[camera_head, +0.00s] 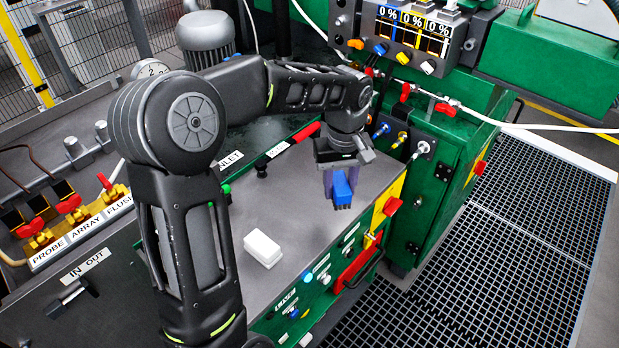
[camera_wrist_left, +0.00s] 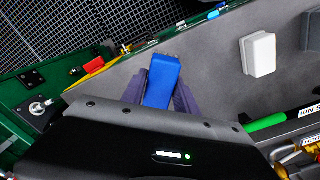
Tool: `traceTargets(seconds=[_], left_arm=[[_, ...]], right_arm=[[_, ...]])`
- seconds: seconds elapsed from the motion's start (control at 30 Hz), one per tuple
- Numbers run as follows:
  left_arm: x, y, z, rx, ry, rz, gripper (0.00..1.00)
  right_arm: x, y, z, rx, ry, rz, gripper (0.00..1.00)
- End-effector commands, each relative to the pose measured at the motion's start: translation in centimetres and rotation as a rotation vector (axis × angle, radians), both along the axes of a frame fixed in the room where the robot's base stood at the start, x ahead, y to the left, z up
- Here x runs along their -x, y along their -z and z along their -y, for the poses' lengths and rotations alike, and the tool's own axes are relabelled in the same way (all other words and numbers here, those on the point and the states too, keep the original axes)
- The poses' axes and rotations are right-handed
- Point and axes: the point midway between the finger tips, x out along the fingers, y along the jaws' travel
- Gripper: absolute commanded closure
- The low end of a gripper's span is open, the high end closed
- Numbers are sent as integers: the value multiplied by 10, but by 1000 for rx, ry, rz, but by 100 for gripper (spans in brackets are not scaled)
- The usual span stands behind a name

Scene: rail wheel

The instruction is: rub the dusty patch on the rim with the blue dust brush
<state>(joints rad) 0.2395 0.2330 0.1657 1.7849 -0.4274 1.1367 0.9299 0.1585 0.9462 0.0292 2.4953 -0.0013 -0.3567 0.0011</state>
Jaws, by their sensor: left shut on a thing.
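The blue dust brush (camera_head: 342,190) is between the purple fingers of my left gripper (camera_head: 340,183), which is shut on it. The gripper points down over the grey top of the green machine, near its front right edge. In the left wrist view the blue brush body (camera_wrist_left: 162,80) stands out beyond the fingers. I cannot tell whether the brush touches the top. The wheel rim and its dusty patch cannot be made out in either view. My right gripper is not in view.
A white block (camera_head: 262,249) lies on the grey machine top (camera_head: 300,215), left of the brush. Red, blue and yellow connectors sit on the green cabinet (camera_head: 432,195) at the right. A row of valves and labelled fittings (camera_head: 80,235) is at the left. Dark floor grating (camera_head: 480,270) lies at the right.

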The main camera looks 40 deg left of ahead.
Motion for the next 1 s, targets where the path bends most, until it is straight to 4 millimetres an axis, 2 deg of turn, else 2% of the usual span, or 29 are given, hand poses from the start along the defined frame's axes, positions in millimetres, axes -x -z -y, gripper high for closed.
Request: traceTargets(seconds=[0.03, 0.1, 0.2, 0.33, 0.47, 0.7, 1.0], left_arm=[[-10, 7, 18, 1, 134, -2, 97], [-21, 14, 39, 2, 317, -1, 97], [-34, 24, 66, 1, 546, 0, 97], [-43, 32, 91, 1, 746, 2, 97], [-46, 35, 99, -1, 823, 4, 97], [-46, 35, 99, -1, 827, 4, 97], [-46, 35, 99, -1, 825, 4, 97]], right_arm=[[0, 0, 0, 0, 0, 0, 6], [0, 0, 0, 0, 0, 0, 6], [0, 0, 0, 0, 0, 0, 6], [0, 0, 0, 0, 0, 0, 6], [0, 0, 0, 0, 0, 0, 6], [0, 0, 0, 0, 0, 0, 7], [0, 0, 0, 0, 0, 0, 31]])
